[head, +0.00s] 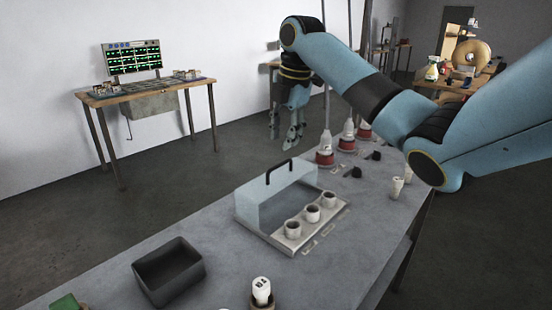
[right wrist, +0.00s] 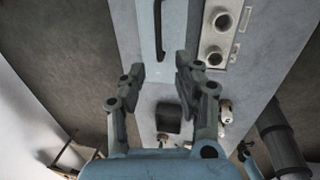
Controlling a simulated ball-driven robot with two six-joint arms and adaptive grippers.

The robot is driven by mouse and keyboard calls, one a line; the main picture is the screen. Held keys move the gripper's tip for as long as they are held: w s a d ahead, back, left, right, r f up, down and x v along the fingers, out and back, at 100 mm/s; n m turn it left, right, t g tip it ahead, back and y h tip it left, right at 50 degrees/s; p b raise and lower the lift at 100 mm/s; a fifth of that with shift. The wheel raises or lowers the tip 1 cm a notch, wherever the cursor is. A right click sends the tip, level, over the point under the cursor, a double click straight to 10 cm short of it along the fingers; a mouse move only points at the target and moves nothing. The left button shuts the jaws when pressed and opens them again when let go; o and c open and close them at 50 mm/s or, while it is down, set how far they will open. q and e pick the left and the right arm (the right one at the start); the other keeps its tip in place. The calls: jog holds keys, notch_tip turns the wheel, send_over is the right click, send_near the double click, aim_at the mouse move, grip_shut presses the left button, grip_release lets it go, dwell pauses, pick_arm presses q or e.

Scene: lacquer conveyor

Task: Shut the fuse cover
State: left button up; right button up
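The fuse cover (head: 262,211) is a clear box-like hood with a black bar handle (head: 279,171). It stands raised at the back edge of a metal fuse base (head: 333,222), leaving three white round fuse holders (head: 312,213) uncovered. My right gripper (head: 284,133) hangs fingers-down behind the cover, apart from it. In the right wrist view its fingers (right wrist: 159,70) are spread and empty. The dark handle (right wrist: 159,38) shows beyond and roughly between them, with the fuse holders (right wrist: 216,37) to the right. My left gripper is not in view.
On the grey counter (head: 205,226) are a black open bin (head: 168,271), a white fuse-like piece (head: 261,290) in front, and several red-based, white-topped items (head: 325,150) at the back. A side table with a monitor (head: 134,58) stands left.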

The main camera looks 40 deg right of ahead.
aim_at(277, 166)
jog(key=f, duration=0.3)
jog(key=w+f, duration=0.1)
jog(key=f, duration=0.2)
jog(key=shift+w+a+f, duration=0.1)
jog(key=shift+w+f, duration=0.05)
jog(key=shift+w, duration=0.05)
jog(key=shift+w+f, duration=0.15)
jog(key=shift+f, duration=0.45)
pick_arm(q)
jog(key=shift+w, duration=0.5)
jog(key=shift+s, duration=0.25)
pick_arm(e)
grip_shut()
